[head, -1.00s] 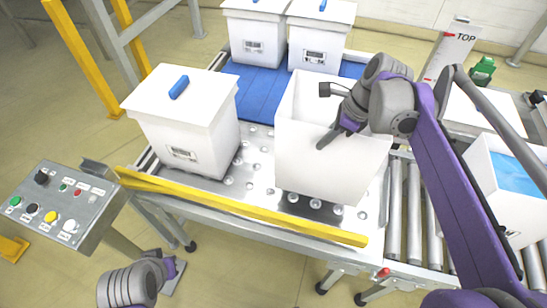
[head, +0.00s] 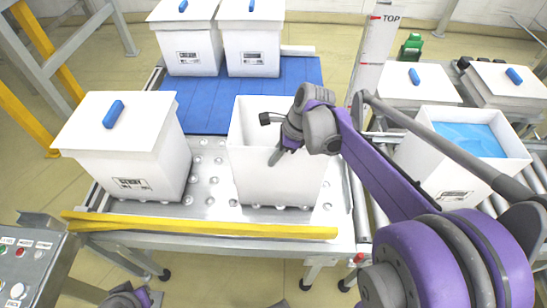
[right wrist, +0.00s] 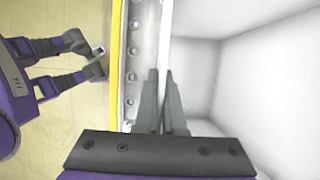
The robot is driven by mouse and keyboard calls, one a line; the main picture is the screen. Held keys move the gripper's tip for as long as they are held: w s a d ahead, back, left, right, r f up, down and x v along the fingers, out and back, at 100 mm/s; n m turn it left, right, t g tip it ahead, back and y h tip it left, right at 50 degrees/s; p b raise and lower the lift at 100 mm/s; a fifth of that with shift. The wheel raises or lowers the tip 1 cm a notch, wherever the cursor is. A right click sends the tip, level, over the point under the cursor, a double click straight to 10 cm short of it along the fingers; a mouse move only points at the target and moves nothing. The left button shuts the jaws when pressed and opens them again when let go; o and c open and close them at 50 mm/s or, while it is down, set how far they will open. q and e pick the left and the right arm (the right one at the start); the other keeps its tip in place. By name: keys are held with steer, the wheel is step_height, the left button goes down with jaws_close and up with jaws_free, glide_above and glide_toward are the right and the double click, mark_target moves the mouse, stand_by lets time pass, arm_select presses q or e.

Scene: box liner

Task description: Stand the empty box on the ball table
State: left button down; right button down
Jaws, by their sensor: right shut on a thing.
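The empty box (head: 268,178), white and lidless, is upright on the ball table (head: 207,172), right of a lidded white box (head: 130,150). I cannot tell whether a small gap remains under it. My right gripper (head: 277,155) is shut on the box's near wall at the top rim. In the right wrist view the fingers (right wrist: 162,100) straddle that wall, and the bare white interior (right wrist: 245,75) lies to the right. My left gripper (right wrist: 98,61) hangs empty over the floor in front of the table, its fingers apart; only part of that arm shows low in the head view.
A yellow bar (head: 200,225) runs along the table's front edge. A blue belt (head: 250,90) with two lidded boxes (head: 254,45) adjoins the back. On the rollers at right stands a box with a blue liner (head: 465,140). A control panel (head: 25,262) is at lower left.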

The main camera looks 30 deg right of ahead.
steer(key=shift+f, duration=0.25)
steer(key=c, duration=1.5)
jaws_free()
steer(key=shift+f, duration=0.1)
steer(key=o, duration=0.5)
steer(key=v, duration=1.2)
steer(key=shift+s+a+p, duration=0.1)
steer(key=shift+s+p, duration=0.05)
steer(key=shift+p, duration=0.25)
steer(key=s+a+f+n+t+h, duration=0.1)
steer(key=s+a+f+n, duration=0.2)
steer(key=n, duration=0.5)
steer(key=s+a+f+n+t+h, duration=0.1)
steer(key=s+a+f+n, duration=0.3)
steer(key=n, duration=0.4)
steer(key=s+a+f+n+t+h, duration=0.1)
steer(key=s+a+f+n, duration=0.2)
steer(key=s+f+n, duration=0.2)
steer(key=shift+s+a+f+n+h, duration=0.15)
steer(key=shift+f+n, duration=0.25)
steer(key=shift+n, duration=0.4)
steer(key=shift+s+a+f+n+h, duration=0.1)
steer(key=shift+s+f+n+h, duration=0.2)
steer(key=shift+n, duration=0.5)
steer(key=shift+f, duration=0.1)
